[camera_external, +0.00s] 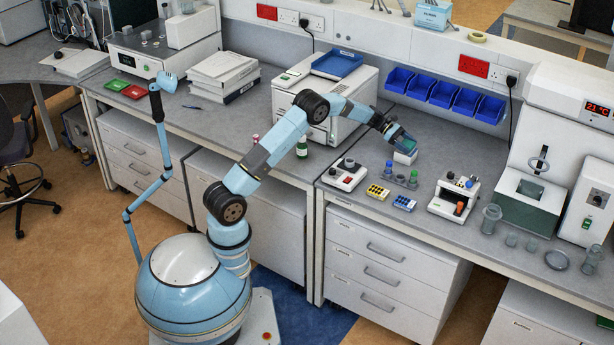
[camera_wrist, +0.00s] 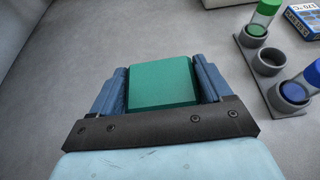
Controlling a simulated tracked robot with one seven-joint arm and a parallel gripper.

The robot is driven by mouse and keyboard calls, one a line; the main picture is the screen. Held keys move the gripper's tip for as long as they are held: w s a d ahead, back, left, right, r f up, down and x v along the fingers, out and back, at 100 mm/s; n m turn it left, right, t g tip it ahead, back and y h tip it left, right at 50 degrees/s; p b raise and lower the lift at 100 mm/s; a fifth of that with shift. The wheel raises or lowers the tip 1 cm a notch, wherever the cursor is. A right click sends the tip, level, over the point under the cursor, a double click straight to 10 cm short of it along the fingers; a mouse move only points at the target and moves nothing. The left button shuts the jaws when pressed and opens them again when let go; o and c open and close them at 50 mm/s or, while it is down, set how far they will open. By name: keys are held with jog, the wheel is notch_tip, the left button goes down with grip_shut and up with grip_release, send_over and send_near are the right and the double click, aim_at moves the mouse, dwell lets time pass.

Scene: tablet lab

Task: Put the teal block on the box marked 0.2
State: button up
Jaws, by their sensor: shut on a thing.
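My gripper (camera_external: 404,145) is over the right-hand bench, near the back wall. In the wrist view its blue fingers (camera_wrist: 160,85) are closed on both sides of the teal block (camera_wrist: 161,80). The teal block also shows between the fingers in the outside view (camera_external: 408,145). A small white box (camera_external: 405,157) is directly below the block in the outside view. I cannot tell whether the block touches it, and no 0.2 mark is readable on it. The wrist view does not show this white box.
A grey holder with green- and blue-based vials (camera_external: 401,181) stands just in front of the gripper. Yellow (camera_external: 377,191) and blue (camera_external: 403,203) racks sit nearer the bench edge. Blue wall bins (camera_external: 440,94) hang behind. A white device (camera_external: 345,175) stands to the left.

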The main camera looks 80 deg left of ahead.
aim_at(402, 142)
jog(key=o, duration=1)
jog(key=v, duration=0.3)
jog(key=shift+r, duration=3.6)
